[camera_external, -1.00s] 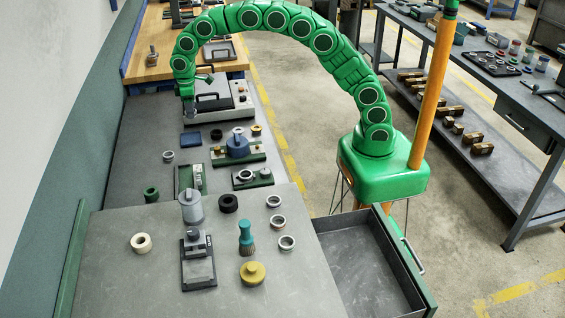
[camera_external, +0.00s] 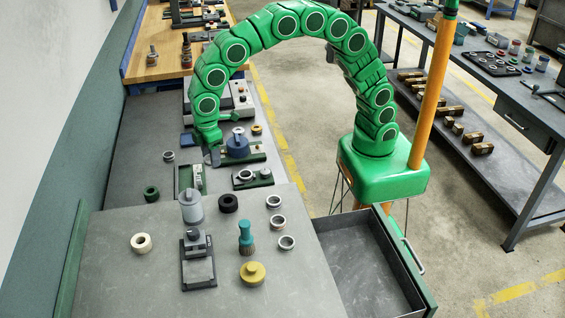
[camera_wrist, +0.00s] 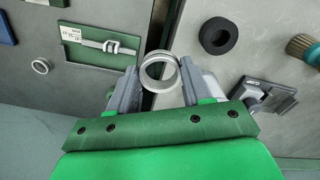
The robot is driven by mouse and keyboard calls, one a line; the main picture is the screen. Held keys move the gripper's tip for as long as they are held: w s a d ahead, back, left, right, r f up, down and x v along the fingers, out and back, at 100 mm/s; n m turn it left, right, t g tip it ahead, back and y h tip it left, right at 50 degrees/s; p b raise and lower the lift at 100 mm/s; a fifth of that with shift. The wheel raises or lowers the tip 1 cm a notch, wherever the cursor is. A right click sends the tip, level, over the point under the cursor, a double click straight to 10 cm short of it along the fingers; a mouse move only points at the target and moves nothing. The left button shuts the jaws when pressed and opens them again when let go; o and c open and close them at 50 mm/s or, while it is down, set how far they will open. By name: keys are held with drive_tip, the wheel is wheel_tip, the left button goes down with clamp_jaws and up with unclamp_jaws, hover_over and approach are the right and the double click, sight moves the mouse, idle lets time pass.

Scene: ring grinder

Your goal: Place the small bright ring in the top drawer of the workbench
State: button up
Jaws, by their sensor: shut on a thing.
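My gripper (camera_wrist: 160,85) is shut on a small bright ring (camera_wrist: 159,70), a silvery ring held between the two grey fingertips in the wrist view. In the external view my gripper (camera_external: 212,157) hangs over the far bench, close to the blue fixture, and the ring in it cannot be made out. The top drawer (camera_external: 408,258) of the near workbench (camera_external: 110,285) is pulled open to the right. Its visible inside looks empty, and it lies well to the right of my gripper and nearer the camera.
A blue fixture (camera_external: 237,145) and a green plate (camera_external: 191,178) are on the far bench.

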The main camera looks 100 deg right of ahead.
drive_tip(key=s+a+n, duration=0.2)
drive_tip(key=s+a, duration=0.5)
drive_tip(key=a, duration=0.4)
drive_tip(key=n, duration=0.8)
hover_over(351, 263)
wheel_tip(351, 263, down, 16)
drive_tip(key=r, duration=0.1)
drive_tip(key=shift+f, duration=4.7)
drive_tip(key=shift+f, duration=0.15)
drive_tip(key=o, duration=1.1)
drive_tip(key=shift+r, duration=6.15)
